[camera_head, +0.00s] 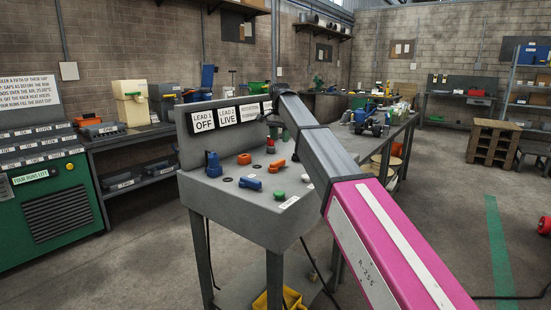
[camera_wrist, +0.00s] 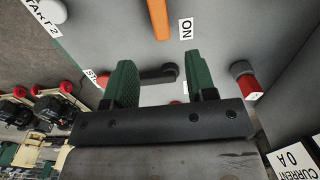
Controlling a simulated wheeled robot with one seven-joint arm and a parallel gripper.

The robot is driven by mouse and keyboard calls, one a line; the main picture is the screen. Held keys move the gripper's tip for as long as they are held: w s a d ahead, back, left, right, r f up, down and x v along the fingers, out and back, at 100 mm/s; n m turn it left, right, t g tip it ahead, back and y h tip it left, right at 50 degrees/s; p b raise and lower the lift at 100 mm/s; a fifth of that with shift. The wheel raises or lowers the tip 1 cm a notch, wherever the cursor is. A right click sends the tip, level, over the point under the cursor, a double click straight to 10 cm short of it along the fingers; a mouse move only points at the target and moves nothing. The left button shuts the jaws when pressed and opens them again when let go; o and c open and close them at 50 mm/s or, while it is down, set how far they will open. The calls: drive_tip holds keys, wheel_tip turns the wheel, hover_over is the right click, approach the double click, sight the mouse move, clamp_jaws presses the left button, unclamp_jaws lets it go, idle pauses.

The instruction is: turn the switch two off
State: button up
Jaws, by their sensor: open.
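The grey console (camera_head: 235,205) carries several blue, orange, green and red controls. An orange handle (camera_head: 276,166) lies on the console's right part. The wrist view shows an orange handle (camera_wrist: 158,18) beside an "ON" label (camera_wrist: 186,28). No label there plainly names switch two. My gripper (camera_wrist: 162,80) is open, its green fingers apart over the panel. A dark bar (camera_wrist: 153,77) shows between and beyond them; I cannot tell whether they touch it. In the head view my arm hides part of the console.
A red button (camera_wrist: 247,84) and a "CURRENT 0 A" sign (camera_wrist: 293,160) are at the right in the wrist view. A green machine (camera_head: 50,200) stands left of the console. A workbench (camera_head: 385,135) stands behind my arm. Open floor (camera_head: 440,220) lies to the right.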

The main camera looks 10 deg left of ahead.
sight(280, 160)
wheel_tip(280, 160, down, 11)
drive_tip(key=shift+r, duration=0.1)
idle(0.4)
drive_tip(key=shift+c, duration=0.3)
drive_tip(key=shift+w, duration=0.1)
clamp_jaws()
